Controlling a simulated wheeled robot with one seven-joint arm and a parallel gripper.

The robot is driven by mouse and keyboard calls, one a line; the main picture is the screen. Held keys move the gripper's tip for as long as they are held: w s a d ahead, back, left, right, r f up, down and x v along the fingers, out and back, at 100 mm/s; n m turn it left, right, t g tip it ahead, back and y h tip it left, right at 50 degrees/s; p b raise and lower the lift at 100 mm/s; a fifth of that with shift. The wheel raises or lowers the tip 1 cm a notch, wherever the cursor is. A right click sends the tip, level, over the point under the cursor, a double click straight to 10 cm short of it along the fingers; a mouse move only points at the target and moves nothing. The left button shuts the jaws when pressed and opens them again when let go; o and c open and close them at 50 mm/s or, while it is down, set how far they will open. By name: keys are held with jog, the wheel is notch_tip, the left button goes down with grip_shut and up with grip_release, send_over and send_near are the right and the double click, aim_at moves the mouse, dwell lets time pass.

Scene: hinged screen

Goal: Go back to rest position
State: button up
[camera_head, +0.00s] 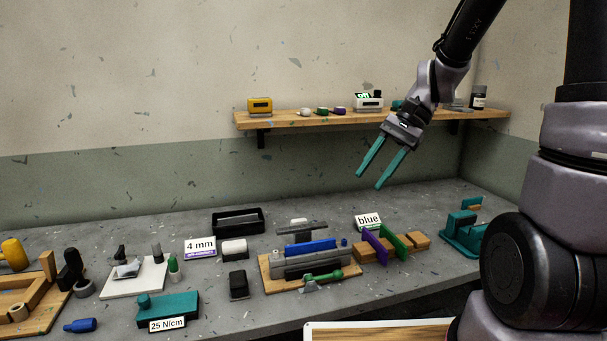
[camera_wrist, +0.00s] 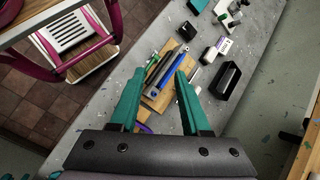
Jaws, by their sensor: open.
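My gripper (camera_head: 374,167) hangs in the air above the right half of the grey workbench (camera_head: 330,218), in front of the wall shelf. Its two teal fingers are apart and nothing is between them. In the wrist view my gripper (camera_wrist: 158,100) also shows open and empty, with the bench far below. Below it on the bench is a wooden board (camera_head: 352,272) with a grey fixture, a blue bar (camera_head: 310,247) and a green-handled tool (camera_head: 322,278). The board also shows in the wrist view (camera_wrist: 157,102).
The wooden shelf (camera_head: 290,119) behind my gripper carries a yellow box (camera_head: 260,104) and several small items. A purple and a green plate stand in a wooden block (camera_head: 370,254). A black tray (camera_head: 238,220) sits at the back. A magenta-framed cart (camera_wrist: 112,30) stands beside the bench.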

jog(key=s+d+r+n+t+h, duration=0.1)
jog(key=s+d+r+t+h, duration=0.1)
jog(key=s+d+r+t, duration=0.1)
jog(key=s+d+r+n+t+h, duration=0.2)
jog(key=d+r+t, duration=0.4)
jog(key=r, duration=0.4)
jog(key=shift+s+d+r+h, duration=0.3)
jog(key=shift+s+d, duration=0.15)
jog(key=shift+s, duration=0.4)
jog(key=shift+a, duration=0.1)
